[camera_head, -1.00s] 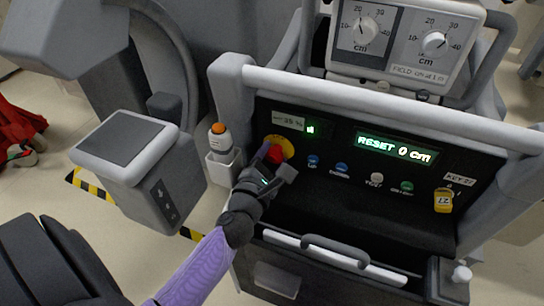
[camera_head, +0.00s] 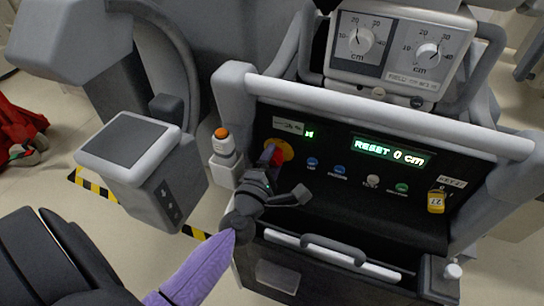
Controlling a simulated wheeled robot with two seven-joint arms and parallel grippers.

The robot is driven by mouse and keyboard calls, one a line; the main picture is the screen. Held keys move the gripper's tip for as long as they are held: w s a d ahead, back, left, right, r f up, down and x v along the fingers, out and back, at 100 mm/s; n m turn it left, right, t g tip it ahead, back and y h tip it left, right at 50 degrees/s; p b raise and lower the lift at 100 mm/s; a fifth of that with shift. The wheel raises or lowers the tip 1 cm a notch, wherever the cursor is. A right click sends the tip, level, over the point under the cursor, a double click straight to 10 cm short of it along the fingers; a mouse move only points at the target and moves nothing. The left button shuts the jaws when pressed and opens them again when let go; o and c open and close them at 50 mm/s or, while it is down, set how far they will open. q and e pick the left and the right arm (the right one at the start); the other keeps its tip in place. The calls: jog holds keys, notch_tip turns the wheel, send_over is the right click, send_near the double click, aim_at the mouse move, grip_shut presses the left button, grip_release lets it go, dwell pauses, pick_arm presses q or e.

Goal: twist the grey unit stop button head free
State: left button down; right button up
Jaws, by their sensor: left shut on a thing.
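The grey unit (camera_head: 375,226) has a black sloped panel with a red stop button head (camera_head: 276,158) on a yellow round plate (camera_head: 286,149) at its left end. My left gripper (camera_head: 284,173) comes in from the lower left, shut on the stop button head. One finger lies across the red head and hides much of it; the other finger shows to the lower right. The exact contact is hard to see. The unit's green display (camera_head: 390,151) reads "RESET 0 cm". My right gripper is not in view.
A white rail (camera_head: 380,111) runs along the panel's back edge. A holder (camera_head: 226,168) with an orange-topped bottle (camera_head: 222,143) stands close left of the gripper. Small buttons and a yellow key tag (camera_head: 436,201) sit to the right. A drawer handle (camera_head: 333,247) is below.

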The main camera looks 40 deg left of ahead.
pick_arm(q)
jog(key=shift+m, duration=0.7)
jog(key=shift+c, duration=0.4)
grip_release()
jog(key=v, duration=1)
